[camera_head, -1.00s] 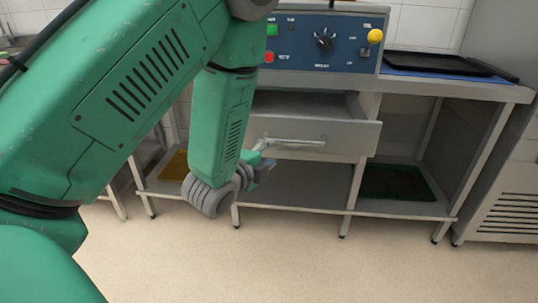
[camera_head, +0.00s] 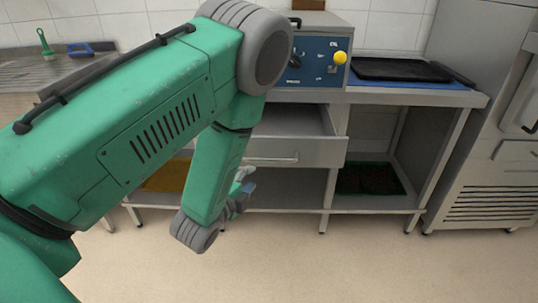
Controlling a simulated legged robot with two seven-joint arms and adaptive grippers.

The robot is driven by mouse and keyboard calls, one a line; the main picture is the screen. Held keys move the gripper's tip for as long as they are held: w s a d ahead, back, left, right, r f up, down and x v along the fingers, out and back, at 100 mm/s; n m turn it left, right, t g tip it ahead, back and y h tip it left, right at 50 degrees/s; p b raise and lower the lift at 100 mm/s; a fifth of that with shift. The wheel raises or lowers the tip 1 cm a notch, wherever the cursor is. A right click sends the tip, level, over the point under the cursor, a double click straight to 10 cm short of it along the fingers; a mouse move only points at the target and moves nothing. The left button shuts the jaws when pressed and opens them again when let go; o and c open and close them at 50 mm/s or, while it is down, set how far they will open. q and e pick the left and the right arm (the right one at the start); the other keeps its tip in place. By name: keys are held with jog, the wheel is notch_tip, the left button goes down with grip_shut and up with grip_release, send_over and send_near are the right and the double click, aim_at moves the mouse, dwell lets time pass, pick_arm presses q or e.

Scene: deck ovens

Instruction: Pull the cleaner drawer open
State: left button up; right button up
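The cleaner drawer (camera_head: 310,151) is a grey metal drawer under the counter. It stands out from the cabinet, and its hollow inside shows from above. Its bar handle (camera_head: 275,161) runs across the front panel, and my arm hides the panel's left part. My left gripper (camera_head: 246,180) is below and left of the handle, apart from it in the picture. It is small and partly hidden by my green wrist, so I cannot tell whether its fingers are open or shut. My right gripper is not in view.
A blue control panel (camera_head: 319,62) with a yellow knob (camera_head: 340,58) stands above the drawer. A black tray (camera_head: 402,70) lies on the counter to the right. A dark green-edged mat (camera_head: 370,179) lies on the lower shelf. The floor (camera_head: 330,265) in front is clear.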

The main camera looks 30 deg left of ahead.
aim_at(269, 160)
pick_arm(q)
jog(key=shift+b+x, duration=0.8)
jog(key=shift+x, duration=5.65)
jog(key=shift+a, duration=0.1)
grip_shut()
